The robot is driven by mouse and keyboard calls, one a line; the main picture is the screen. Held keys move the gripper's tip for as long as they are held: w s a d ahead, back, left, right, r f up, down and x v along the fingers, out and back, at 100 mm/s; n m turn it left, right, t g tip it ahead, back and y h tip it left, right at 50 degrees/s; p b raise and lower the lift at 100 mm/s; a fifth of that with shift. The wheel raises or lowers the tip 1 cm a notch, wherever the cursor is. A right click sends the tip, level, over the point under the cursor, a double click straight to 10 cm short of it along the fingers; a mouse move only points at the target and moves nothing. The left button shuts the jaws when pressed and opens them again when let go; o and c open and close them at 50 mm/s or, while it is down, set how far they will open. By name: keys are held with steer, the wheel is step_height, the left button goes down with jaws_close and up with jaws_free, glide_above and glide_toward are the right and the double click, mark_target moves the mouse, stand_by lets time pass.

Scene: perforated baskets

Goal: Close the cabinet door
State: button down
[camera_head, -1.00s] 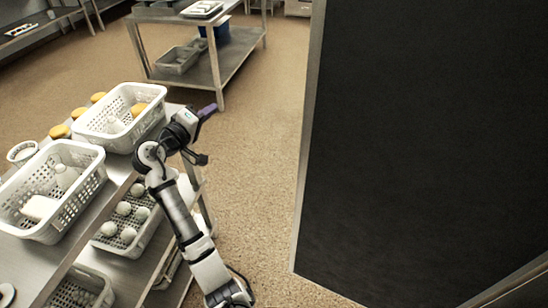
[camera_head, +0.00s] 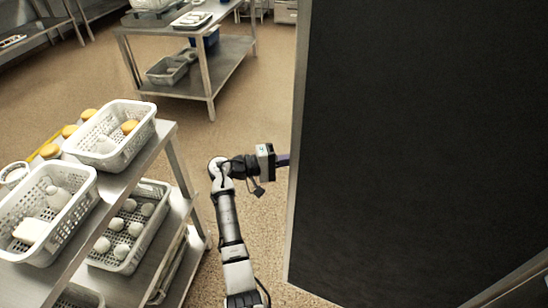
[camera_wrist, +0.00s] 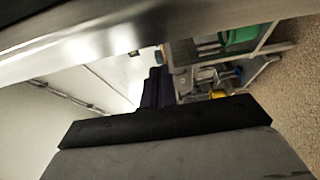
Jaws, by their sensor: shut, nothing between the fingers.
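The cabinet door (camera_head: 400,150) is a large dark panel with a pale metal edge (camera_head: 296,150). It stands upright and fills the right side of the head view. The cabinet body and the latch side are not clear.
A metal shelf table at the left holds white perforated baskets (camera_head: 112,138) and a lower basket (camera_head: 130,228) of pale round items. Another metal table (camera_head: 232,58) stands at the back. Speckled floor (camera_head: 255,110) is free between them and the door.

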steer(key=s+a, duration=0.1)
steer(key=s+a+p, duration=0.1)
steer(key=s, duration=0.1)
steer(key=shift+s, duration=0.25)
steer(key=shift+s+a, duration=0.1)
